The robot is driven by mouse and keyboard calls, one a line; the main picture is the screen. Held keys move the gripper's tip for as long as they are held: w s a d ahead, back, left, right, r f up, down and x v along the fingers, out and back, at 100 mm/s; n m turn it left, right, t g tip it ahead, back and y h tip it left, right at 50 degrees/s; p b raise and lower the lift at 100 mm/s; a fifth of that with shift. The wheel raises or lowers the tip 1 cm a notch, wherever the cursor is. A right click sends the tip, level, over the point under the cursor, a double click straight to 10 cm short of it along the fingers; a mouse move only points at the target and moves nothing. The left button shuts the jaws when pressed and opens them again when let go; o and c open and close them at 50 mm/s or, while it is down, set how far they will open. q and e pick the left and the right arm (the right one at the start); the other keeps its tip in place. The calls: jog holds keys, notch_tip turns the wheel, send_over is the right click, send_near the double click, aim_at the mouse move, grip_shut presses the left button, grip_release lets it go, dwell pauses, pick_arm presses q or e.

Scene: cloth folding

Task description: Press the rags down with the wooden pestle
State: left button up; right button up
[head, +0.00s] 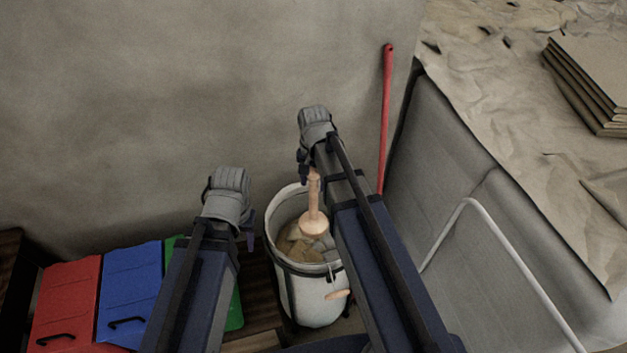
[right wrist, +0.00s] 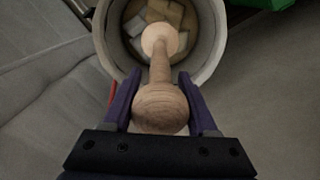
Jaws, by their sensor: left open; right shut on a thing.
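The wooden pestle (head: 313,205) is held upright over the white bucket (head: 310,303), with its wide end down at the bucket's mouth. My right gripper (head: 308,172) is shut on its upper part. In the right wrist view the pestle (right wrist: 160,62) sits between the fingers of my right gripper (right wrist: 160,98), its far end over the bucket's opening. Brown and grey rags (head: 297,246) lie inside the bucket, partly hidden by the pestle. I cannot tell whether the pestle touches them. My left gripper (head: 247,236) is open and empty, left of the bucket.
Red (head: 66,298), blue (head: 130,290) and green lidded bins stand at the left. A red pole (head: 387,120) leans on the wall behind the bucket. A grey panel with a pale metal rail (head: 447,231) bounds the right. Stacked boards (head: 590,80) lie upper right.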

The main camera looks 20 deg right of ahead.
jog(key=b, duration=0.6)
send_over(314, 220)
jog(key=w, duration=0.1)
jog(key=shift+w+d+f, duration=0.1)
jog(key=shift+f, duration=1.45)
jog(key=shift+w+f, duration=0.1)
jog(key=shift+f, duration=1.45)
jog(key=shift+f+b, duration=7.25)
jog(key=shift+f, duration=0.3)
jog(key=shift+r, duration=0.2)
